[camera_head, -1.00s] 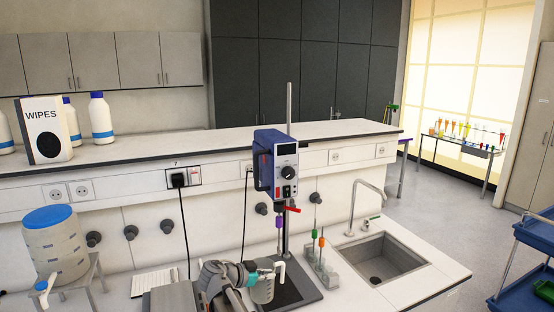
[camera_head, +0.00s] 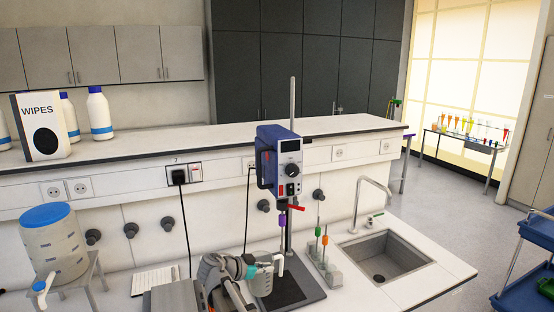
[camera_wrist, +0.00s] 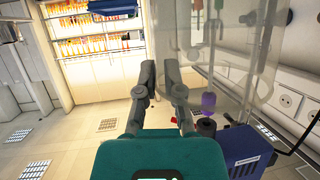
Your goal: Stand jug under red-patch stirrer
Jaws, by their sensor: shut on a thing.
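The stirrer (camera_head: 279,162) is a blue and grey motor unit on an upright rod, with a red lever and a purple chuck (camera_head: 282,220) below it. In the wrist view its blue body (camera_wrist: 240,145) shows a small red patch, beside the purple chuck (camera_wrist: 208,104). My gripper (camera_head: 250,268) is shut on the clear jug (camera_head: 262,284), in front of and left of the chuck in the head view. The jug's wall (camera_wrist: 228,40) fills the upper right of the wrist view. My arm hides part of it; its clearance above the base plate is unclear.
The dark stand plate (camera_head: 289,292) lies under the stirrer. A rack with green and orange-topped tools (camera_head: 323,262) stands just right, before the sink (camera_head: 383,262). A blue-lidded container (camera_head: 48,240) stands at left. A power cable (camera_head: 187,225) hangs behind.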

